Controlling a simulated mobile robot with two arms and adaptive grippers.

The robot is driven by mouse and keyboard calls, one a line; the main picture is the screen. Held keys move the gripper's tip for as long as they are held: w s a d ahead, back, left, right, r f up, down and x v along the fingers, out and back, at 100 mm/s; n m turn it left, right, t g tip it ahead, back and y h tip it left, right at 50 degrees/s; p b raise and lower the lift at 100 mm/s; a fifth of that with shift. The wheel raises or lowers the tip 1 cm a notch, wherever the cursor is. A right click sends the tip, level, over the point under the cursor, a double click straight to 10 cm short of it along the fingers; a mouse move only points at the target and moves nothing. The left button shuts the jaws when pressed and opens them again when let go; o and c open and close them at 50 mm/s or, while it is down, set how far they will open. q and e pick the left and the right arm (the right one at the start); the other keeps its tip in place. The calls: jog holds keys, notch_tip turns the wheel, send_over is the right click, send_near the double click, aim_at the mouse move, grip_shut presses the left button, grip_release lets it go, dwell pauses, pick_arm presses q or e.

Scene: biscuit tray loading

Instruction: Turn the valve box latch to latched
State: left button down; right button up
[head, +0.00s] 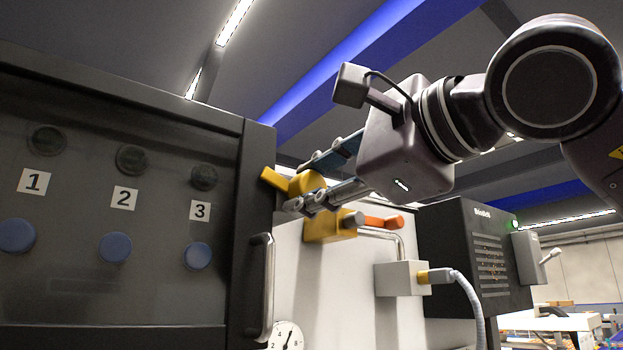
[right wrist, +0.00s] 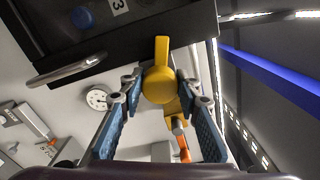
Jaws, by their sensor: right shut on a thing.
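The valve box (head: 120,290) is a dark cabinet at the left of the head view, with a clear door over blue knobs numbered 1, 2 and 3. The yellow latch (head: 274,179) sits by its upper right edge, its lever pointing left towards the door frame. In the right wrist view the latch (right wrist: 161,52) has a round hub, with its lever reaching over the dark frame. My right gripper (head: 299,188) is shut on the latch hub; its blue-padded fingers (right wrist: 158,88) lie on either side. My left gripper is not in view.
A yellow valve body (head: 325,228) with an orange handle (head: 383,222) is just below the fingers. A door handle (head: 262,286), a gauge (head: 287,337), a grey box (head: 400,279) with a cable and a black control box (head: 468,255) are nearby.

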jog(key=shift+n+p, duration=0.45)
jog(key=shift+n, duration=1.45)
jog(key=shift+f, duration=0.1)
jog(key=o, duration=1.2)
jog(key=shift+c, duration=0.2)
jog(key=shift+s, duration=0.1)
jog(key=v, duration=1.1)
jog(key=shift+s+d, duration=0.2)
jog(key=shift+s, duration=0.15)
